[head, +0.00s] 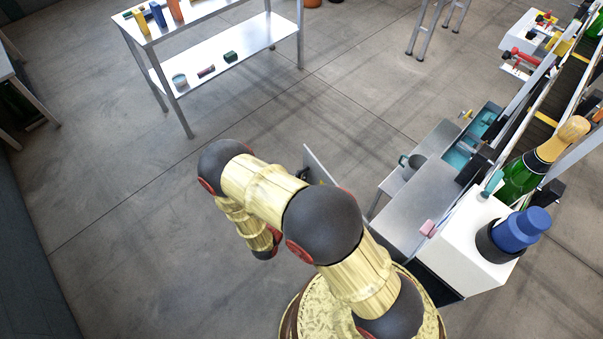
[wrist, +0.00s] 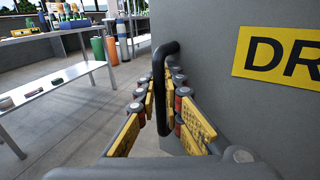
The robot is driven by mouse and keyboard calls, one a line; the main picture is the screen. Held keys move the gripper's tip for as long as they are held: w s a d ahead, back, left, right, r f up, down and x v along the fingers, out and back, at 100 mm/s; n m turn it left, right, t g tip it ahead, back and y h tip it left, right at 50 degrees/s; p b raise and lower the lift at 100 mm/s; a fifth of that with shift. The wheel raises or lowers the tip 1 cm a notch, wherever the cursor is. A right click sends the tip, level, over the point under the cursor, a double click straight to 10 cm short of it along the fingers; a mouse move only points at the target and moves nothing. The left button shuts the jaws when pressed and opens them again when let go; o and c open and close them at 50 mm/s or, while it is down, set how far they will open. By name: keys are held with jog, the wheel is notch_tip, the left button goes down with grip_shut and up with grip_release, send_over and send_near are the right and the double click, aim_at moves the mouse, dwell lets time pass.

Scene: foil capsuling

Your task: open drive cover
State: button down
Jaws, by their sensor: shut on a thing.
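The drive cover (wrist: 245,110) is a grey upright panel filling the right of the wrist view, with a yellow label reading "DR", cut off by the frame. A black bar handle (wrist: 161,85) stands out from it near its left edge. My gripper (wrist: 164,108) has its yellow-padded fingers on both sides of the handle and is shut on it. In the head view the cover (head: 321,166) shows as a thin grey panel beyond my arm, standing out at an angle from the machine. My gripper is hidden behind my arm there.
The machine (head: 490,240) stands at right with a green bottle (head: 521,176) and a blue knob-like part (head: 522,229) on top. A steel bench (head: 425,190) adjoins it. A shelved table (head: 225,68) stands at upper left. The floor left of my arm is clear.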

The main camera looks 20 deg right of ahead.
jog(key=s+a+n+t+y, duration=0.2)
jog(key=s+a, duration=0.3)
jog(key=a, duration=0.5)
jog(key=shift+s+n+t+y+p, duration=0.25)
jog(key=shift+n+t+y+p, duration=0.2)
jog(key=shift+y, duration=0.35)
jog(key=c, duration=2.2)
grip_release()
jog(key=shift+v, duration=6)
jog(key=shift+f, duration=0.1)
